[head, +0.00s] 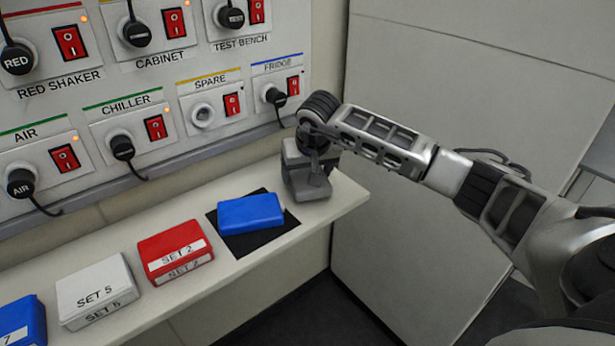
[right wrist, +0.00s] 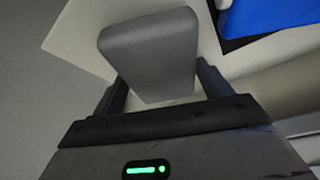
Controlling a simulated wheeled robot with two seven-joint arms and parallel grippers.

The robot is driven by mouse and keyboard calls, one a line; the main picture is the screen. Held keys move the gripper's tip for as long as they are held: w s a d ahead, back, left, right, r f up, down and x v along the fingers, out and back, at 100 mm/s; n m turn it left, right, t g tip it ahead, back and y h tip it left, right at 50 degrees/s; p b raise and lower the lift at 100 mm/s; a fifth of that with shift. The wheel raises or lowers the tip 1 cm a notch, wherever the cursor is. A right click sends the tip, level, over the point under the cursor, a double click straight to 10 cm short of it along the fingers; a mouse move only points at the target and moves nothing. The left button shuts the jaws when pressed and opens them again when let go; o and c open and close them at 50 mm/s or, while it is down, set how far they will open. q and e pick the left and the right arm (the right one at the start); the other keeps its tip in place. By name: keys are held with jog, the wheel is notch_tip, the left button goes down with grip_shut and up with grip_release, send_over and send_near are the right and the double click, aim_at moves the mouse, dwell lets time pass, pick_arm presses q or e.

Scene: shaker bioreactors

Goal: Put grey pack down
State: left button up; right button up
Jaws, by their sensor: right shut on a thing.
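The grey pack (right wrist: 150,52) is a plain grey block with rounded edges, between the two dark fingers of my right gripper (right wrist: 163,88) in the right wrist view. In the head view my right gripper (head: 307,172) points down over the right end of the shelf, with the grey pack (head: 316,192) low between its fingers. The pack is partly hidden by the gripper, and I cannot tell whether its underside touches the shelf. My left gripper is not in view.
On the shelf (head: 345,200), a blue pack (head: 251,213) lies on a black mat (head: 272,241) just left of the gripper. A red SET 2 pack (head: 174,250), a white SET 5 pack (head: 97,290) and another blue pack (head: 20,322) follow leftward. A socket panel (head: 175,75) stands behind.

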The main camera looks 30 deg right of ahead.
jog(key=shift+f, duration=0.85)
jog(key=shift+f, duration=0.1)
jog(key=o, duration=1.2)
jog(key=shift+f, duration=0.1)
jog(key=shift+c, duration=0.2)
